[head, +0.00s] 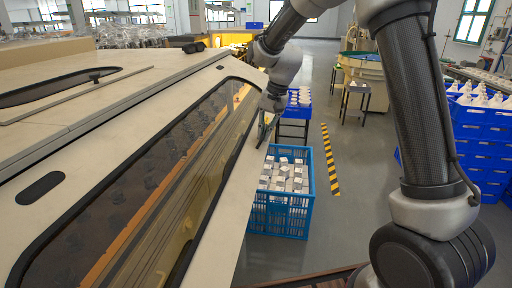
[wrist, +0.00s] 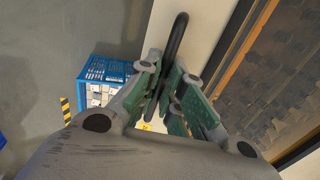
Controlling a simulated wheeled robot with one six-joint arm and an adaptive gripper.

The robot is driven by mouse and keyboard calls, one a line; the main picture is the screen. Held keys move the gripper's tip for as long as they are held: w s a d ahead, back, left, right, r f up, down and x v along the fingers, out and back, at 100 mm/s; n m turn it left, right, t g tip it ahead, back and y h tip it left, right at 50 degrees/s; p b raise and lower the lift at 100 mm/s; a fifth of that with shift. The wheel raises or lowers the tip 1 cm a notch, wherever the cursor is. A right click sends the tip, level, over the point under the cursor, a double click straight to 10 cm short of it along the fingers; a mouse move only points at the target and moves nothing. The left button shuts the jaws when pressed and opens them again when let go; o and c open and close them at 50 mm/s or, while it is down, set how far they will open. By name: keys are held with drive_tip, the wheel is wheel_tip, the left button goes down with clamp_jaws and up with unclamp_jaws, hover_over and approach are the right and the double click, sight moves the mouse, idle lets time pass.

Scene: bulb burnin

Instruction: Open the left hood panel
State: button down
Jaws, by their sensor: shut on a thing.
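The hood panel (head: 226,200) is a long beige panel with a dark-framed tinted window (head: 150,185), running from the near left toward the back in the head view. In the wrist view its beige frame (wrist: 215,30) and window (wrist: 280,80) fill the right side. A black bar handle (wrist: 178,35) stands on the beige strip. My gripper (wrist: 168,80) is shut on this handle, with its green-padded fingers on either side of it. In the head view my gripper (head: 265,126) is at the panel's right edge, small and partly hidden. I cannot tell how far the panel is raised.
A blue crate (head: 257,215) of white boxes stands on the floor just right of the panel. Blue crates (head: 480,150) are stacked at the far right. A small table (head: 357,90) stands farther back. The grey floor by the striped tape (head: 330,160) is clear.

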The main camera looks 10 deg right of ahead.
drive_tip(key=v, duration=0.7)
drive_tip(key=shift+r+h, duration=0.2)
drive_tip(key=shift+h, duration=0.2)
drive_tip(key=c, duration=1.6)
unclamp_jaws()
drive_tip(key=shift+f, duration=0.1)
drive_tip(key=shift+o, duration=0.2)
wheel_tip(320, 180, up, 12)
drive_tip(key=d, duration=0.2)
drive_tip(key=shift+s, duration=0.3)
